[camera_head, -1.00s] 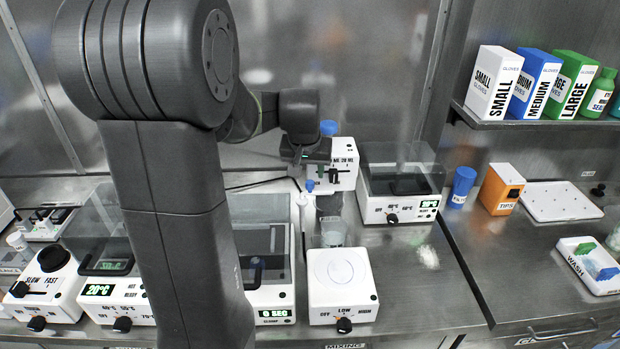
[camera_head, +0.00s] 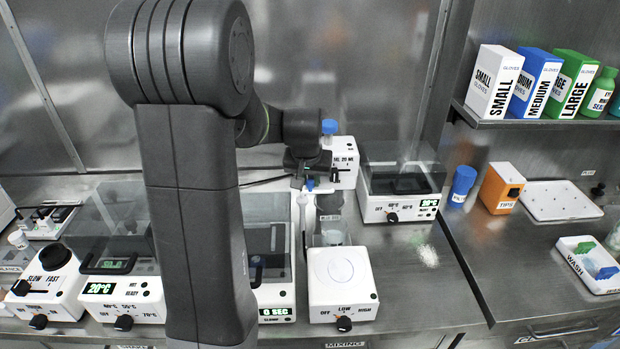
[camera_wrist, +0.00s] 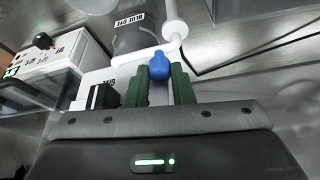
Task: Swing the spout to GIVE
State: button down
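The white dispenser (camera_head: 344,172) with a blue cap (camera_head: 329,127) stands at the back of the bench. Its white spout arm (camera_wrist: 172,28) shows in the wrist view, with a blue knob (camera_wrist: 159,66) at its near end. The knob also shows in the head view (camera_head: 309,185). My gripper (camera_head: 307,174) is at the dispenser's left side, just above the knob. In the wrist view its green fingers (camera_wrist: 160,80) stand on either side of the knob, with little gap. I cannot tell whether they press on it. The label on the dispenser beside the left finger is partly hidden.
A white stirrer plate (camera_head: 343,283) stands in front of the dispenser, with a clear beaker (camera_head: 333,238) behind it. A lidded heater (camera_head: 398,208) is to the right. Lidded devices stand to the left, partly behind my arm. A dark cable (camera_wrist: 245,55) runs behind the knob.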

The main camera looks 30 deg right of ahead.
aim_at(329, 191)
jog(key=shift+s, duration=0.1)
jog(key=s+d+n+y+b, duration=0.3)
jog(key=s+n+y, duration=0.3)
jog(key=n, duration=1.2)
jog(key=shift+s+d+g+y+b, duration=0.15)
jog(key=shift+s+g+y+b, duration=0.15)
jog(key=shift+s+b, duration=0.65)
jog(key=c, duration=1.3)
grip_release()
jog(key=shift+o, duration=0.2)
jog(key=v, duration=1.4)
jog(key=shift+p, duration=0.3)
